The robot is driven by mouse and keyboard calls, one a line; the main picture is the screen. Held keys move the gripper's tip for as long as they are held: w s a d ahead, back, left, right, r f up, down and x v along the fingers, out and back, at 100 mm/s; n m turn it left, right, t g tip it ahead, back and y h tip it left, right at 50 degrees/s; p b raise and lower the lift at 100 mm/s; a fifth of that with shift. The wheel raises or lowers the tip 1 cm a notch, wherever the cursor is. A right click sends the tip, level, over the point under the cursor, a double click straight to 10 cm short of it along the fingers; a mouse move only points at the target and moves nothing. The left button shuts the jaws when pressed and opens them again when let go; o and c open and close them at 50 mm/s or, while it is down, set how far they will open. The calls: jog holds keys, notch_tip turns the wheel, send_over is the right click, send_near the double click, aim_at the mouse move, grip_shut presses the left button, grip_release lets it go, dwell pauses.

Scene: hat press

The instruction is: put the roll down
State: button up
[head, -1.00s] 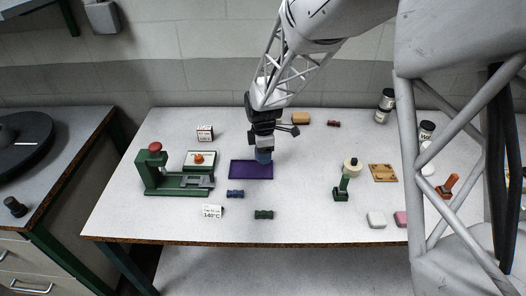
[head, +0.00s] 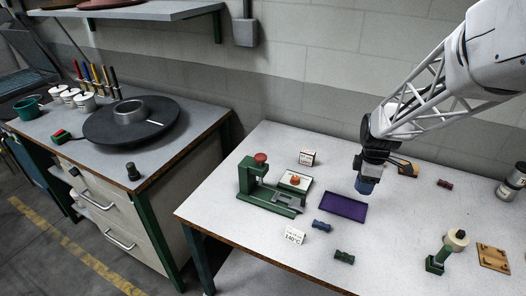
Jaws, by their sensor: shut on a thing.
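My gripper (head: 367,176) points down over the table, at the back right part of the purple mat (head: 342,207). It is shut on a blue, blocky or rounded piece, which I take to be the roll (head: 365,187). The fingers are small and partly hidden in this view. I cannot tell whether the piece touches the mat or hangs just above it. A smaller blue spool-shaped piece (head: 321,225) lies in front of the mat, and a green one (head: 344,257) lies nearer the table's front.
A green press (head: 265,188) with a red knob stands left of the mat, by a tray (head: 295,182) with an orange item. A 140°C card (head: 294,236) stands in front. Table is clear between mat and stamp.

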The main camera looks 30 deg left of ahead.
jog(key=w+a, duration=0.3)
jog(key=a, duration=2.9)
jog(key=f, duration=0.4)
jog(key=shift+s+a, duration=0.2)
jog(key=shift+a, duration=0.2)
jog(key=shift+f, duration=0.25)
jog(key=shift+w+a, duration=0.25)
jog(key=shift+w, duration=0.1)
jog(key=w+a, duration=0.3)
jog(key=w, duration=0.1)
jog(key=w+a+f, duration=0.1)
jog(key=w+a, duration=0.2)
jog(key=w, duration=0.1)
jog(key=w+a, duration=0.3)
jog(key=w, duration=0.1)
jog(key=shift+a+f, duration=0.1)
jog(key=shift+f, duration=0.15)
